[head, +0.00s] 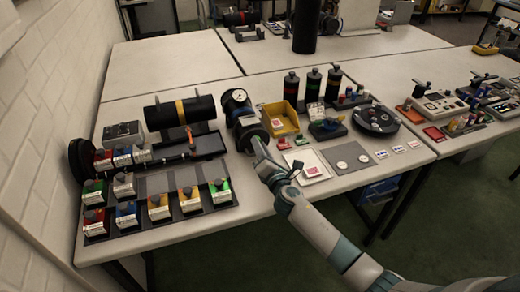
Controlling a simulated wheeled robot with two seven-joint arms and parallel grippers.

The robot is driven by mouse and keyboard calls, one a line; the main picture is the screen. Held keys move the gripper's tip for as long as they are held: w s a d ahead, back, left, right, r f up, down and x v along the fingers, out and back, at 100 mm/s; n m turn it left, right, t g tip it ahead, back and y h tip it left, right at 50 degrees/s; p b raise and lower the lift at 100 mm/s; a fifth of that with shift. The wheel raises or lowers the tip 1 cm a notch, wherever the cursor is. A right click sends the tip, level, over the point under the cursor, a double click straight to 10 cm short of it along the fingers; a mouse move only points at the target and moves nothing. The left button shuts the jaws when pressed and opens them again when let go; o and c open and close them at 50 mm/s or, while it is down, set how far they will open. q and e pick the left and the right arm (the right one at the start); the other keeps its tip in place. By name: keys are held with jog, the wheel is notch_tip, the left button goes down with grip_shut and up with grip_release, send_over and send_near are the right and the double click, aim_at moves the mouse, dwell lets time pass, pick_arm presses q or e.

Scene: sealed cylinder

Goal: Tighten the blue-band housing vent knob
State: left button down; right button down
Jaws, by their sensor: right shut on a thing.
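A dark housing (239,111) with a round white gauge lies on the table at the middle, its near end toward me. A bluish tint shows near that end, but the band is too small to make out clearly. My right gripper (261,152) comes in from the lower right and is at the housing's near end. It is shut on a small part there, which appears to be the vent knob. The knob is hidden by the fingers, so its turn cannot be seen. My left gripper is not in view.
A yellow bin (281,120) and a white tray (307,168) are close to the right of the gripper. Three upright dark cylinders with coloured bands stand behind. A horizontal black cylinder (163,114) and several coloured boxes are at left. A grey mat (348,158) lies at right.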

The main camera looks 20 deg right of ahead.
jog(key=shift+m+p, duration=0.7)
jog(key=shift+m, duration=13.9)
jog(key=c, duration=1.6)
grip_release()
jog(key=shift+o, duration=0.2)
